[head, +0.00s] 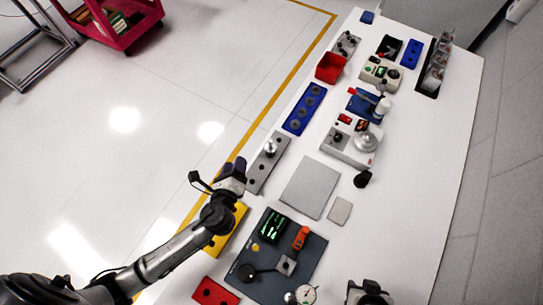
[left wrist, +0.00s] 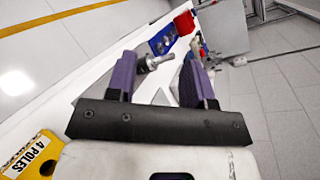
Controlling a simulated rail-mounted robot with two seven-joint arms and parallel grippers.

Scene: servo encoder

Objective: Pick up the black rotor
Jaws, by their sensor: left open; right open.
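I cannot tell for certain which piece is the black rotor. A black round piece (head: 362,179) lies on the white table beside the grey machine. A black disc (head: 246,273) is on the dark mat. A grey block (head: 261,173) holds an upright silver post (head: 270,147). My left gripper (head: 233,165) is beside this block, on its left. In the left wrist view its purple fingers (left wrist: 155,78) are open, and the metal post (left wrist: 152,63) shows beyond them, not clearly gripped. My right gripper (head: 368,292) is partly visible at the bottom edge, open, its fingers hard to make out.
A blue tray (head: 291,124) with several dark round recesses or pieces lies beyond the grey block. A yellow tray (head: 233,232) marked "4 POLES" (left wrist: 33,148) is under my left arm. A red tray (head: 205,294), grey plate (head: 309,187) and tool mat (head: 316,251) are nearby.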

